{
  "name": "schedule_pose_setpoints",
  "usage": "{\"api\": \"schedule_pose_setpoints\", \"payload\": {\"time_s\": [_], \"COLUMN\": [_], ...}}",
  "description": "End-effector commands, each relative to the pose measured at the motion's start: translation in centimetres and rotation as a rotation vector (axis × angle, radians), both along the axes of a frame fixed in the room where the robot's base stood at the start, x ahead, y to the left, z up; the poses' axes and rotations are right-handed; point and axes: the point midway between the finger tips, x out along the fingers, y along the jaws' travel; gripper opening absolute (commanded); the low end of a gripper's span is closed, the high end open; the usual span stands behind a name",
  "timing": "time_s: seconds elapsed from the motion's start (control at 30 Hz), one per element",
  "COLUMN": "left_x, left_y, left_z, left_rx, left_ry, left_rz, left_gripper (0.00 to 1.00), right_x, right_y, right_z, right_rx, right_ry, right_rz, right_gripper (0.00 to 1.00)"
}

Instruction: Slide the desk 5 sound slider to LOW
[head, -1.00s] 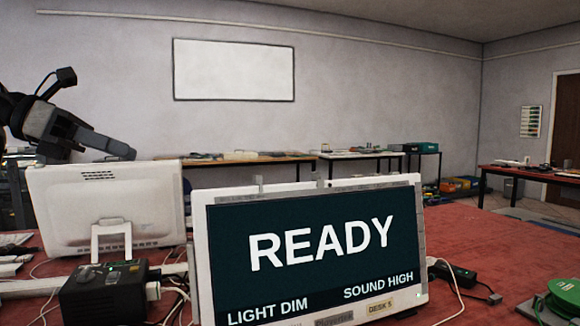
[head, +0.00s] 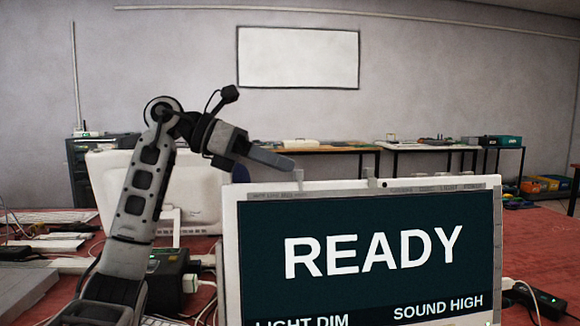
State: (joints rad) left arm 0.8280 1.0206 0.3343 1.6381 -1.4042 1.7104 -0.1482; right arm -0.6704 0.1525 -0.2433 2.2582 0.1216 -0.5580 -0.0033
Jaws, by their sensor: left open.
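The monitor (head: 365,250) in front shows READY, LIGHT DIM and SOUND HIGH on a dark screen. Two small pale tabs stand up from its top edge, a left tab (head: 299,176) and a right tab (head: 371,174). The small print on the top bezel is too fine to read surely, so I cannot tell which tab is the sound slider. My left gripper (head: 268,158) is open and empty, at the height of the monitor's top left part, its long finger pointing right toward the left tab. I see no clear contact. My right gripper is not in view.
A second white monitor (head: 110,185) stands behind my left arm. A black box (head: 172,275) with cables sits left of the front monitor, and a black adapter (head: 540,300) lies at the right. Benches with boxes line the back wall. Red desk surface (head: 535,235) is clear at right.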

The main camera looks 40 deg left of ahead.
Motion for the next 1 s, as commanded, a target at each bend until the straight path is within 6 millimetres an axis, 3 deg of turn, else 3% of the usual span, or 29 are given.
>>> {"api": "schedule_pose_setpoints", "payload": {"time_s": [0.2, 0.53, 0.57, 0.7, 0.87, 1.0], "left_x": [1.5, 1.8, 1.8, 1.8, 1.7, 0.8], "left_y": [-1.5, -1.7, -1.7, -1.7, -1.5, 0.0], "left_z": [-0.8, -1.0, -1.0, -1.0, -1.1, -1.2], "left_rx": [0.000, 0.000, 0.000, 0.000, 0.001, 0.002], "left_ry": [-0.001, 0.000, 0.000, 0.000, 0.001, 0.002], "left_rz": [-0.001, 0.001, 0.001, 0.001, 0.002, 0.006], "left_gripper": [0.42, 0.42, 0.39, 0.00, 0.00, 0.00], "right_x": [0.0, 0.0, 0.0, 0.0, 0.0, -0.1], "right_y": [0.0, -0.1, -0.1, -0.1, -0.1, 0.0], "right_z": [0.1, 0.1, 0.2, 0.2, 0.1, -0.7], "right_rx": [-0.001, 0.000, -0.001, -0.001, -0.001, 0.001], "right_ry": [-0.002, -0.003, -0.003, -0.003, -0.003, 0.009], "right_rz": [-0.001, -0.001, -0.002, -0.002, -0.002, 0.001], "right_gripper": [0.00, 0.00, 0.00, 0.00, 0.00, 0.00]}}
